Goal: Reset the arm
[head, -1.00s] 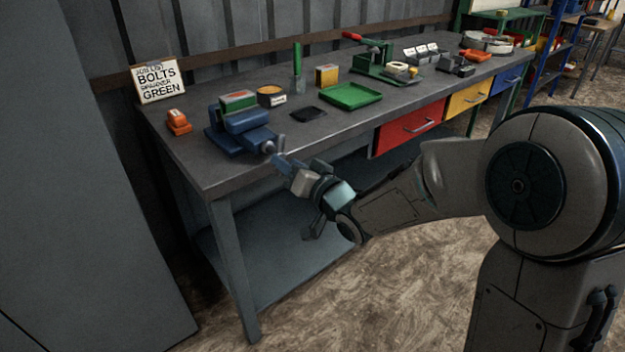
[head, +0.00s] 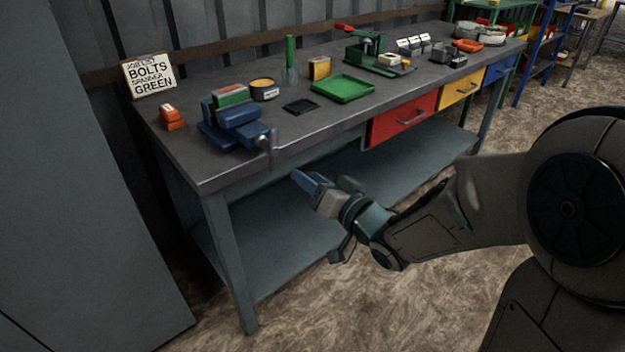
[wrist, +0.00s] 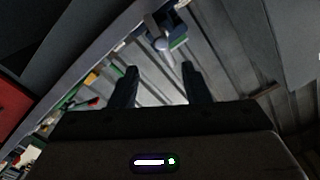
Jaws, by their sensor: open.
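My gripper (head: 303,180) is in front of the workbench, below the level of its top and apart from the blue vise (head: 228,128). In the wrist view my gripper (wrist: 159,85) shows its two dark fingers spread apart with nothing between them. The vise stands at the near left corner of the bench top (head: 205,170), with a green and red block (head: 230,97) at its jaws.
On the bench are an orange object (head: 171,118), a sign (head: 149,75), a round tin (head: 263,90), a green tray (head: 344,88) and a green press (head: 372,55). A red drawer (head: 403,118) hangs under the top. A grey cabinet (head: 70,180) stands at left. The floor in front is open.

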